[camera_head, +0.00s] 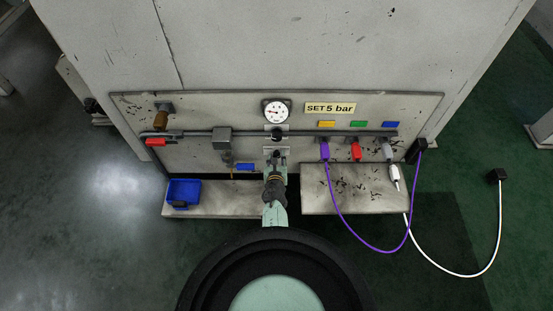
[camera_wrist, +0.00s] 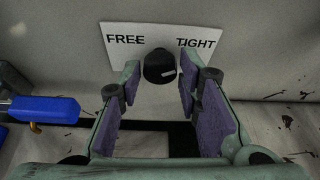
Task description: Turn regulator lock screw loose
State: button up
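My gripper (camera_wrist: 160,76) is open, with one purple-padded finger on each side of the knob. Gaps show between fingers and knob; how deep it sits between them I cannot tell. In the head view my arm reaches the panel below the gauge (camera_head: 275,112), largely hiding the screw.
A blue lever (camera_wrist: 45,109) is close to the left of my gripper. In the head view a blue tray (camera_head: 183,186) stands on the left shelf. A purple hose (camera_head: 338,205) hangs from the panel at right. A label (camera_head: 330,108) reads SET 5 bar.

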grip_shut()
jog(key=shift+p, duration=0.3)
jog(key=n+t+h+b, duration=0.2)
jog(key=n, duration=0.4)
jog(key=n+t+h+b, duration=0.1)
jog(key=n+h+b, duration=0.1)
jog(key=n, duration=0.5)
jog(key=f+n+t+h+b, duration=0.1)
jog(key=n+t+h+b, duration=0.1)
jog(key=n+b, duration=0.2)
jog(key=shift+a+n+t, duration=0.2)
jog(key=shift+n+t, duration=0.1)
jog(key=shift+n, duration=1.1)
